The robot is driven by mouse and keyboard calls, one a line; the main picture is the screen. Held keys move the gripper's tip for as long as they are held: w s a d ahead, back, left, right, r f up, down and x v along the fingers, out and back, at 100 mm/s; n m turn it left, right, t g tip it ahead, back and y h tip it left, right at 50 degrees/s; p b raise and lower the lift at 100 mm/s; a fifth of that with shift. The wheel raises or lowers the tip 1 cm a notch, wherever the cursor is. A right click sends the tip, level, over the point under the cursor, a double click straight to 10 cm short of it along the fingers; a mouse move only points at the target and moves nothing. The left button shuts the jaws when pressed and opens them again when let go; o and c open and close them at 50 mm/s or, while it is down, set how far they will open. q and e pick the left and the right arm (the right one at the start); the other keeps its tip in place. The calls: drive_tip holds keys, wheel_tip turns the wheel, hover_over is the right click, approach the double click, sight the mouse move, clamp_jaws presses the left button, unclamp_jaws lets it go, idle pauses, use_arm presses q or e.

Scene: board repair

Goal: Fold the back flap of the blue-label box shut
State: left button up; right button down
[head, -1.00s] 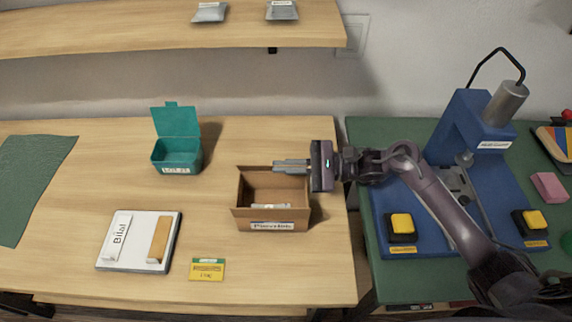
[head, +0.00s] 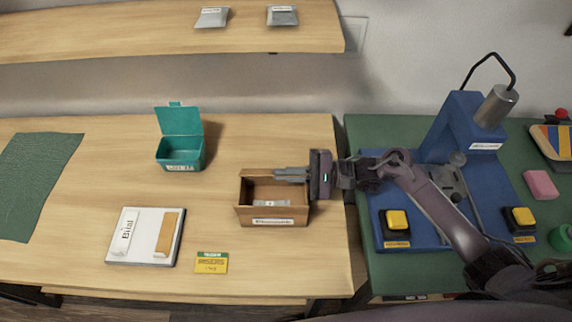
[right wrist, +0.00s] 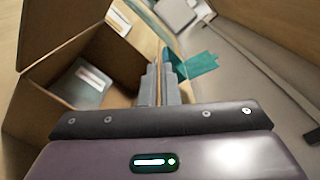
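The brown cardboard box (head: 244,216) stands open near the table's right end, its pale blue-edged label (head: 273,222) on the front. A light item (head: 271,203) lies inside; it also shows in the right wrist view (right wrist: 90,77). A raised box flap (right wrist: 62,32) fills the upper left of the right wrist view. My right gripper (head: 276,174) is at the box's back edge, reaching in from the right, its fingers together. The fingers (right wrist: 160,70) hide part of the back edge, so the back flap's angle and any contact are unclear. My left gripper is not in view.
An open teal box (head: 181,166) stands at the back left of the box. A white tray (head: 146,256) and a yellow-green card (head: 211,263) lie in front. A blue press (head: 449,137) stands on the green mat at right. A shelf (head: 150,30) runs above.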

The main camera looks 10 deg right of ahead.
drive_tip(key=shift+s+f+n, duration=0.2)
drive_tip(key=shift+f+n, duration=0.1)
drive_tip(key=shift+n, duration=0.6)
drive_tip(key=c, duration=1.6)
unclamp_jaws()
drive_tip(key=shift+c, duration=0.2)
drive_tip(key=shift+s+a+f, duration=0.1)
